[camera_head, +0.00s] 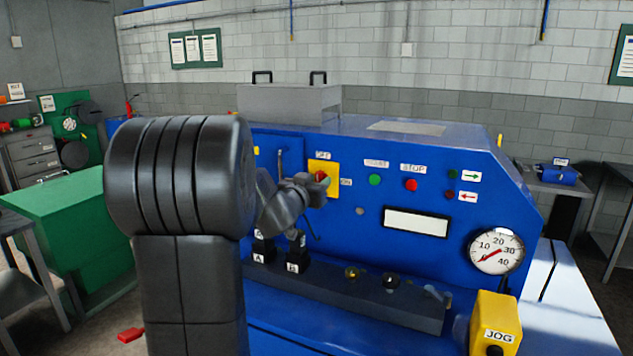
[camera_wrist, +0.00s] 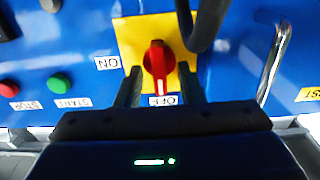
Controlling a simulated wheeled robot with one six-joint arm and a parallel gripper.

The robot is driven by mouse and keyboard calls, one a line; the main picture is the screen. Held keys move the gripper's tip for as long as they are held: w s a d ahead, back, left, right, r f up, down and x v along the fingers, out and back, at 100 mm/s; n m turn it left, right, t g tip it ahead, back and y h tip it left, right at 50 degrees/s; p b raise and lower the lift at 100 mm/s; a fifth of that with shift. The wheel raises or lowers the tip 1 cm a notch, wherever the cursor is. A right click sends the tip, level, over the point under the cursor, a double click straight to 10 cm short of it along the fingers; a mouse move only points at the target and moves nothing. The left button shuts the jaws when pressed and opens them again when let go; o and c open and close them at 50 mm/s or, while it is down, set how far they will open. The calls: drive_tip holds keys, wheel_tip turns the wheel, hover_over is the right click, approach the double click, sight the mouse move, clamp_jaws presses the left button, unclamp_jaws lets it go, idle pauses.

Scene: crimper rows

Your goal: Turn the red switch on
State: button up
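The red switch (camera_wrist: 157,60) is a rotary knob on a yellow plate (camera_wrist: 128,34) on the blue panel. Its handle and white mark point to the OFF label (camera_wrist: 163,100) in the wrist view, which shows the panel upside down. The ON label (camera_wrist: 108,63) is to the left there. My gripper (camera_wrist: 160,75) is open, one finger on each side of the knob, with gaps visible on both sides. In the head view, my gripper (camera_head: 314,188) is at the switch (camera_head: 322,176) and partly hides it; finger depth is hard to tell.
A green START button (camera_head: 375,180) and red STOP button (camera_head: 411,185) are right of the switch in the head view. A metal handle (camera_wrist: 275,62) stands out from the panel near my gripper. Lettered black blocks (camera_head: 298,262) are below.

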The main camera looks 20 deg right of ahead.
drive_tip(key=shift+w+d, duration=0.1)
drive_tip(key=shift+d, duration=0.05)
drive_tip(key=shift+c, duration=0.4)
clamp_jaws()
